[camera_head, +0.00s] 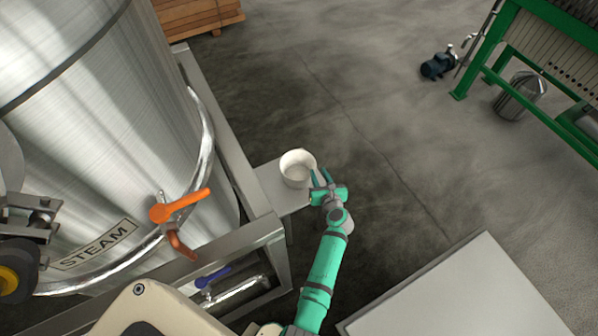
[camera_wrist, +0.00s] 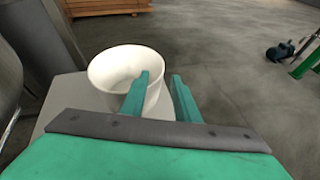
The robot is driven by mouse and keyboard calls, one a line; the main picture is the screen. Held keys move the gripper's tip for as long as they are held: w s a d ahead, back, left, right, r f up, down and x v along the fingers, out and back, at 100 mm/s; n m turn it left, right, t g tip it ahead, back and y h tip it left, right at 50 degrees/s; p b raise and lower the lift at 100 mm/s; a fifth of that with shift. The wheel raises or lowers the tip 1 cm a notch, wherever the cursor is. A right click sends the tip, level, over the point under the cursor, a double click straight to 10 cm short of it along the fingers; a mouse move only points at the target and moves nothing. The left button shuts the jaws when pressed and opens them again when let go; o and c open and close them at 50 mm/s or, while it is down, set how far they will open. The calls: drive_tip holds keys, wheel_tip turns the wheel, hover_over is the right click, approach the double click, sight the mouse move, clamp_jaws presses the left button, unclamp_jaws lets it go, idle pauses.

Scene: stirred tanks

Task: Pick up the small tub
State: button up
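The small tub (camera_head: 292,168) is white, round and open at the top. It stands upright on a small grey shelf (camera_head: 268,183) beside the large steel tank. In the wrist view the tub (camera_wrist: 112,70) is at the upper left, and its inside looks empty. My gripper (camera_head: 322,178) is at the tub's right side, with its fingers apart. In the wrist view, the left finger overlaps the tub's near right wall and the right finger is outside the tub. I cannot tell whether the left finger is inside the rim or only in front of it. Nothing is held.
The steel tank (camera_head: 105,110) with an orange-handled valve (camera_head: 180,205) and its frame stand at the left. A pale flat surface (camera_head: 470,295) is at the lower right. A green frame (camera_head: 545,75) and a small motor (camera_head: 438,66) are far right. Open floor lies between.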

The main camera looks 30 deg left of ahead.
sight(313, 160)
drive_tip(key=x, duration=0.6)
drive_tip(key=shift+w+a+f, duration=0.3)
drive_tip(key=shift+w+a, duration=0.15)
drive_tip(key=shift+w, duration=0.05)
clamp_jaws()
drive_tip(key=shift+d, duration=0.1)
